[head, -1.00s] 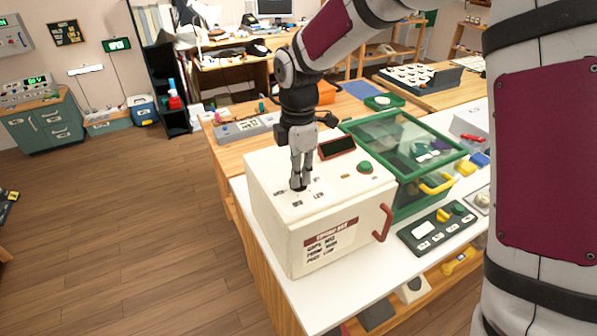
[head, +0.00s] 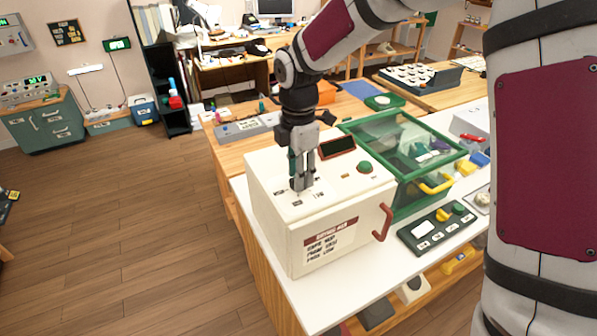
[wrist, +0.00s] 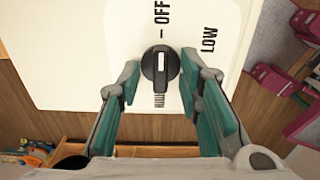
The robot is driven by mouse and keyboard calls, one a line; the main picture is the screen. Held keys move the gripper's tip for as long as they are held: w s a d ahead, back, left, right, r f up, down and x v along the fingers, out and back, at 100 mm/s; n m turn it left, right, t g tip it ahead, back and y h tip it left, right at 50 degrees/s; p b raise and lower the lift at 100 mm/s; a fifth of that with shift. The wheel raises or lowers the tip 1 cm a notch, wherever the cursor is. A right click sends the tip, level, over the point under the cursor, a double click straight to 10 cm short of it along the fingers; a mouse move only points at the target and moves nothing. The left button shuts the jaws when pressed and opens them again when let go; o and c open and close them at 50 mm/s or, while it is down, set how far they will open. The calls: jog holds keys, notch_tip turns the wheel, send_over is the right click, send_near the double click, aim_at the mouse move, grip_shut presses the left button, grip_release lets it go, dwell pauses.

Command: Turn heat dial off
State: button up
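The heat dial (wrist: 160,66) is a round black knob with a white bar, on the cream top of a box-shaped appliance (head: 280,225). In the wrist view its bar lies in line with the tick under the OFF label (wrist: 162,13). I cannot tell which end of the bar is the pointer. The LOW label (wrist: 209,39) is to the right, and another label is partly hidden below the knob. My gripper (wrist: 160,80) is open, with one finger on each side of the dial and small gaps visible. In the head view my gripper (head: 302,186) points down and hides the dial.
The appliance top also has a dark display (head: 338,146) and a green button (head: 365,167). A red handle (head: 383,222) sticks out at its front. A green-framed clear case (head: 440,150) and a dark control panel (head: 437,230) stand to the right.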

jog(key=shift+r, duration=0.1)
notch_tip(320, 180, up, 12)
dwell(0.6)
jog(key=s+d+r+m+t, duration=0.2)
jog(key=s+d+r+m, duration=0.25)
jog(key=s+m, duration=0.2)
jog(key=s+d+r+m+t, duration=0.1)
jog(key=s+d+r+m, duration=0.2)
jog(key=s+d+m, duration=0.4)
jog(key=s+d+f+m+t, duration=0.2)
jog(key=s+m, duration=0.7)
jog(key=s, duration=0.2)
jog(key=shift+s+d+t, duration=0.3)
jog(key=shift+s, duration=0.1)
jog(key=shift+f, duration=0.1)
